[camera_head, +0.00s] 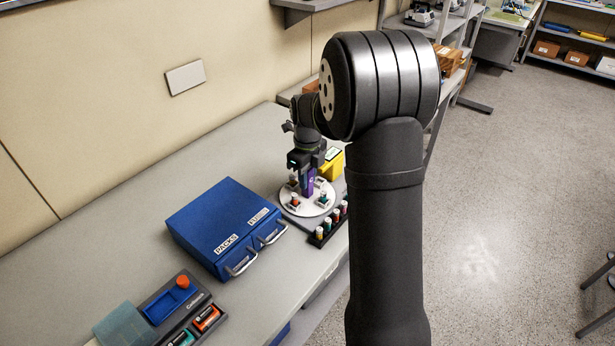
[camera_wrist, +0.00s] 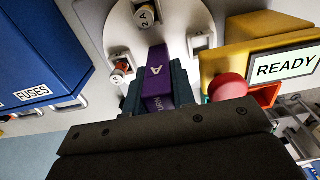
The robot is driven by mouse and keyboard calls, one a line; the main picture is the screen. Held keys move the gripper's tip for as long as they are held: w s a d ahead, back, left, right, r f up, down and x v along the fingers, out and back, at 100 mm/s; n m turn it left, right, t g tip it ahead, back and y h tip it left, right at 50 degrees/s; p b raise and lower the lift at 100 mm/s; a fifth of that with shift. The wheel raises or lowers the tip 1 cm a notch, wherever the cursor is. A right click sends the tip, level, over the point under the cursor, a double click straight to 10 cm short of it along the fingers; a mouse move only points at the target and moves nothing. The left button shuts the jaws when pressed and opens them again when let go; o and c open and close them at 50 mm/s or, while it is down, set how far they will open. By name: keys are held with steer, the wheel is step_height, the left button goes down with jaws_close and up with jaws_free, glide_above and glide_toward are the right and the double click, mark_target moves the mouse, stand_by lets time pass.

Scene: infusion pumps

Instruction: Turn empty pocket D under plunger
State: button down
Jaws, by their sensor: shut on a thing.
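A round white turntable (camera_head: 309,208) with pockets around its rim lies below my gripper (camera_head: 308,180). One pocket holds a vial marked 2 and A (camera_wrist: 145,17), and another holds an orange and white vial (camera_wrist: 121,69). The pocket on the right (camera_wrist: 200,42) shows no vial. I cannot read a letter D on any pocket. A yellow device (camera_wrist: 235,50) with a READY screen (camera_wrist: 284,67) and a red round part (camera_wrist: 227,87) stands beside the turntable; I cannot make out the plunger.
A dark rack (camera_head: 319,242) of several coloured vials stands in front of the turntable. A blue box (camera_head: 222,218) marked PACKS and FUSES, with drawer handles, is to its left. A dark station (camera_head: 176,312) with an orange knob is at lower left. The bench behind the blue box is clear.

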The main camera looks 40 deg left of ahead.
stand_by(0.4)
steer(key=c, duration=1.2)
jaws_free()
steer(key=n, duration=0.8)
steer(key=shift+n, duration=0.3)
steer(key=n, duration=0.4)
steer(key=shift+n, duration=0.3)
steer(key=n, duration=0.4)
steer(key=shift+n, duration=0.3)
step_height(320, 180, up, 17)
steer(key=shift+r, duration=0.2)
